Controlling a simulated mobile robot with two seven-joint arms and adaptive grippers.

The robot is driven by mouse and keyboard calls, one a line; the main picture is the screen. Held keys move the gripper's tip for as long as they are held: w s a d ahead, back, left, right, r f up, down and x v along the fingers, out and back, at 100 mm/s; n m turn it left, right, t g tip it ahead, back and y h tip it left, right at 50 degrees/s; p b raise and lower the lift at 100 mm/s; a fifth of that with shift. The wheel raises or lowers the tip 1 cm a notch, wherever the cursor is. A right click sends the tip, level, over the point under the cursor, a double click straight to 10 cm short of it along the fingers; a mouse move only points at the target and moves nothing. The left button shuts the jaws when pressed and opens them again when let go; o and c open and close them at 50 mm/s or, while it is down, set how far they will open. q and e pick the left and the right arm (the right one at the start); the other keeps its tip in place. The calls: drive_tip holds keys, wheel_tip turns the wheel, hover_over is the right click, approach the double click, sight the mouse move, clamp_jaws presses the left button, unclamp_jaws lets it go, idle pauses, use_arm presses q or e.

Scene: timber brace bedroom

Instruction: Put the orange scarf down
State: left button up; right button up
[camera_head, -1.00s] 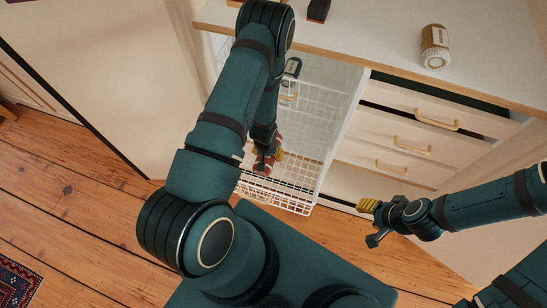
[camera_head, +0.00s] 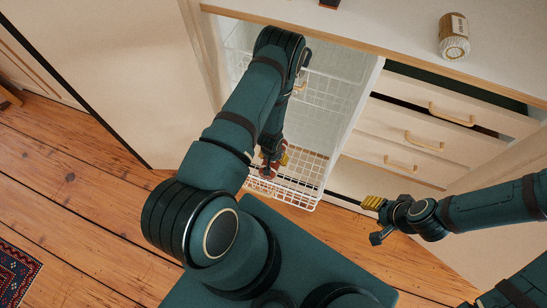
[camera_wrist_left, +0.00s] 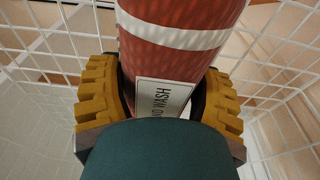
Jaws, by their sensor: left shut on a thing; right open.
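In the head view only a small part of the scarf (camera_head: 267,172) shows. My left gripper (camera_head: 273,157) is shut on it, with a yellow finger on either side in the left wrist view. The scarf is at the white wire basket (camera_head: 300,192), whose mesh surrounds it in the wrist view. I cannot tell whether it touches the basket's bottom. My right gripper (camera_head: 372,218) is open and empty, right of the basket.
The basket sits low in an open cabinet bay, with another wire basket (camera_head: 325,90) above it. Drawers with handles (camera_head: 410,138) stand to the right. A jar (camera_head: 454,37) stands on the white top (camera_head: 390,22).

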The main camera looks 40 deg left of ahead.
use_arm(q)
drive_tip(key=o, duration=1.3)
drive_tip(key=r+p, duration=0.1)
drive_tip(key=r, duration=0.3)
drive_tip(key=s+r+p, duration=0.1)
drive_tip(key=r, duration=0.3)
drive_tip(key=r+p, duration=0.1)
drive_tip(key=r, duration=0.3)
drive_tip(key=shift+s+d, duration=0.2)
drive_tip(key=shift+s, duration=0.2)
drive_tip(key=s+d+r+h, duration=0.1)
drive_tip(key=d+r, duration=0.3)
drive_tip(key=d, duration=0.2)
drive_tip(key=s+d+r+h, duration=0.1)
drive_tip(key=s+d+r, duration=0.1)
drive_tip(key=d+r, duration=0.3)
drive_tip(key=s+d+r+m+h, duration=0.1)
drive_tip(key=s+d+r+h, duration=0.1)
drive_tip(key=d+r, duration=0.2)
drive_tip(key=shift+s+d+r, duration=0.15)
drive_tip(key=shift+d, duration=0.6)
drive_tip(key=shift+s+d+r, duration=0.1)
drive_tip(key=shift+d+r, duration=0.05)
drive_tip(key=shift+d, duration=0.55)
